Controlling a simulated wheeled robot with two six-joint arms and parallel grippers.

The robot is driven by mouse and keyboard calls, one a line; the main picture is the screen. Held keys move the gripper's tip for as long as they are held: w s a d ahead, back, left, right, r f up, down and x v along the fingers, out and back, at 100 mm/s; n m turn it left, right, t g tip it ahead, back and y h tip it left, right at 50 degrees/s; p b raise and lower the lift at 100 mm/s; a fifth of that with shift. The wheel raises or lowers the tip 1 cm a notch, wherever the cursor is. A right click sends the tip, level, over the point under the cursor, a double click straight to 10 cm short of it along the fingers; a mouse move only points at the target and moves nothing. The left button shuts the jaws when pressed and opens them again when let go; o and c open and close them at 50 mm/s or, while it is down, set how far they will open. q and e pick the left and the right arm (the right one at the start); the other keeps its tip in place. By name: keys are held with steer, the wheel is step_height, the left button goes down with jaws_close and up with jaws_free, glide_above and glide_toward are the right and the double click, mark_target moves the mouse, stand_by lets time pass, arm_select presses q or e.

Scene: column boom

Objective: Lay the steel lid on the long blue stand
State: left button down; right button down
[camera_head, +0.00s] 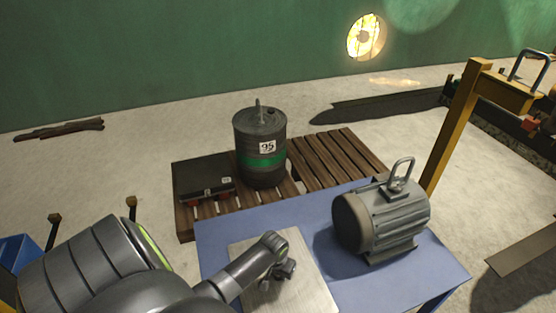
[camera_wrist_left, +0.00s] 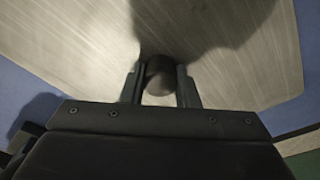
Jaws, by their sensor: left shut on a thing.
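The steel lid (camera_head: 305,262) is a flat brushed-metal plate with a dark round knob. In the head view it is over a blue tabletop (camera_head: 240,228), partly covered by my left arm. My left gripper (camera_head: 280,270) is shut on the lid's knob; the left wrist view shows the knob (camera_wrist_left: 160,75) between the two fingers and the lid (camera_wrist_left: 80,45) spread out below. I cannot tell whether the lid touches the tabletop. A blue piece (camera_head: 14,256) shows at the left edge; I cannot tell whether it or the tabletop is the long blue stand. My right gripper is out of view.
A grey motor (camera_head: 385,222) with a lifting handle stands on the blue tabletop, right of the lid. Behind are wooden pallets (camera_head: 340,155) with a dark drum (camera_head: 262,135) and a black case (camera_head: 204,179). A yellow post (camera_head: 455,130) rises at right.

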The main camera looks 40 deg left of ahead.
mark_target(276, 281)
arm_select(q)
steer(key=c, duration=1.1)
jaws_free()
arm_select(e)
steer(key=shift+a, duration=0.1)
arm_select(q)
steer(key=shift+r, duration=0.3)
step_height(276, 281, up, 12)
steer(key=s+p, duration=0.1)
steer(key=p, duration=0.2)
steer(key=shift+s+d+f, duration=0.25)
steer(key=shift+s, duration=0.15)
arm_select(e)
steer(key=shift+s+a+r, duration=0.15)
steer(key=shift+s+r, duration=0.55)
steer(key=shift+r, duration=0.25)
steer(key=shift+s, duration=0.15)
